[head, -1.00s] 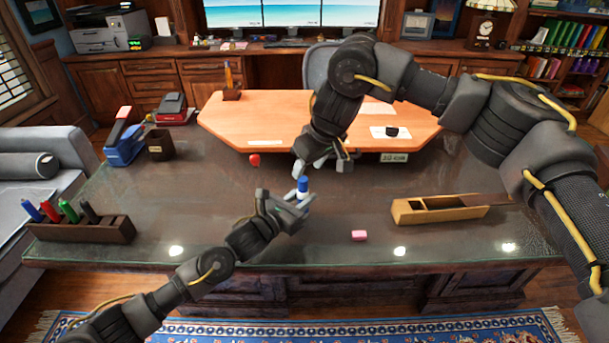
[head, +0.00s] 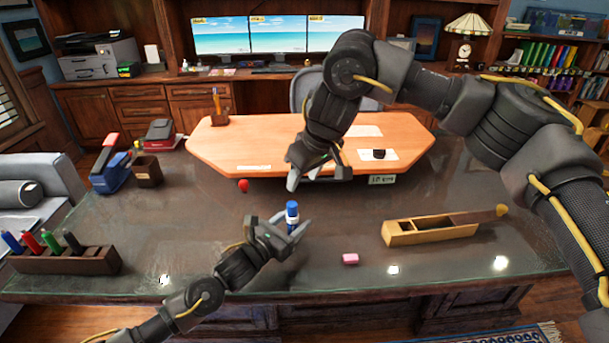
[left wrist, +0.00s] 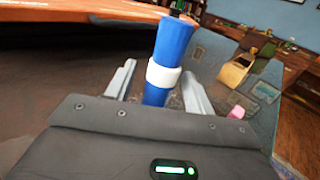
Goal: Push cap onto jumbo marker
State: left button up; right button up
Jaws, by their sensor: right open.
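A jumbo marker (head: 292,216) stands roughly upright between the fingers of my left gripper (head: 287,231), above the dark glass-topped desk. It is blue with a white band, and a blue cap (head: 292,206) appears to sit at its top end. In the left wrist view, the marker (left wrist: 154,95) rises between the two grey fingers, with the white band near their tips. The seam between cap and marker is not clear enough to tell how tightly it sits. My right gripper (head: 318,176) is open and empty, above and behind the marker, clear of it.
A wooden holder (head: 65,262) with several markers stands at left. A pink eraser (head: 350,259) and a wooden plane (head: 430,230) lie right of my left gripper. A red object (head: 243,186), stapler (head: 110,168) and cup (head: 147,172) are behind. The orange desk mat (head: 260,140) lies farther back.

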pick_arm(q)
jog(key=b+v, duration=0.1)
jog(key=v, duration=1)
jog(key=shift+d, duration=0.1)
